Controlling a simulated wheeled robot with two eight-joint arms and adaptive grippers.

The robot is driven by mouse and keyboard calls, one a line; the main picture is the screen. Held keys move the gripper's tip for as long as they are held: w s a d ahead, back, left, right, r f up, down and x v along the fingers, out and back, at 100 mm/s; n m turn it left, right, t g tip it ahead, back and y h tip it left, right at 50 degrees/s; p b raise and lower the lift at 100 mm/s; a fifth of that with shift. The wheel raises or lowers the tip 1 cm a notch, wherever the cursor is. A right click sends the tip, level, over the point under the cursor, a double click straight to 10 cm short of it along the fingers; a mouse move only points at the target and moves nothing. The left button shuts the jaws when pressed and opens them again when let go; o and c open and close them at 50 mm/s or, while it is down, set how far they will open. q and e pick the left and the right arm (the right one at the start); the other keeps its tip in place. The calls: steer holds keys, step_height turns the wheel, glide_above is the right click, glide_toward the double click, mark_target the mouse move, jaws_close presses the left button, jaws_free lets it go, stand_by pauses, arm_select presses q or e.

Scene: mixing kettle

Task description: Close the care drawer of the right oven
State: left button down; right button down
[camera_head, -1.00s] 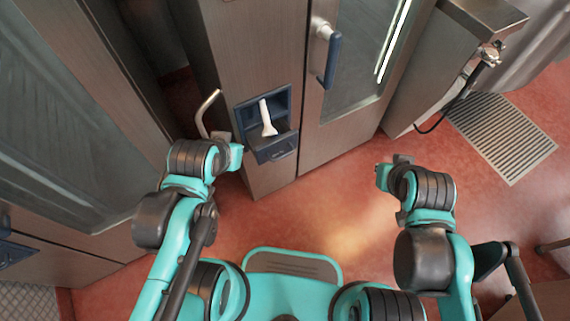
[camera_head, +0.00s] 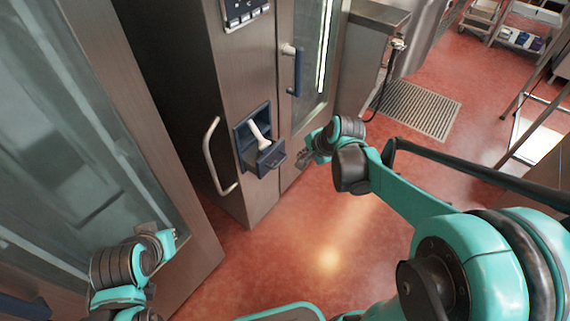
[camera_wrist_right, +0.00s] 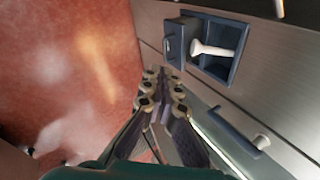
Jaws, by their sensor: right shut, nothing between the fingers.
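The care drawer (camera_head: 268,160) of the right oven is a dark blue tray standing out from its blue frame, so it is open. A white spray handle (camera_head: 259,138) leans in it. The drawer also shows in the right wrist view (camera_wrist_right: 175,42), with the white handle (camera_wrist_right: 212,49) beside it. My right gripper (camera_head: 303,158) is shut and empty, to the right of the drawer front and apart from it; its fingers (camera_wrist_right: 160,78) show below the drawer in the wrist view. My left gripper (camera_head: 175,234) is at lower left, before the left oven; its finger opening is unclear.
A curved metal handle (camera_head: 211,157) stands out just left of the drawer. The right oven's door has a blue handle (camera_head: 298,72) above right. The left oven's glass door (camera_head: 85,120) fills the left side.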

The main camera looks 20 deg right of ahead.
mark_target(272, 150)
steer(key=w+d+f+m+y, duration=0.1)
steer(key=w+d+f+m, duration=0.2)
steer(key=w+f+m, duration=0.5)
steer(key=w+d+f+m+y, duration=0.2)
steer(key=w+d+f+m, duration=0.3)
steer(key=f, duration=0.5)
steer(key=a+r+b+x, duration=0.1)
steer(key=b+x, duration=0.4)
steer(key=x, duration=0.8)
steer(key=shift+w+a+m, duration=0.35)
steer(key=shift+a+m, duration=0.05)
steer(key=shift+a, duration=0.1)
steer(key=shift+r, duration=0.1)
steer(key=w+a, duration=0.4)
steer(key=w, duration=0.1)
steer(key=w+a, duration=0.2)
steer(key=shift+w, duration=0.4)
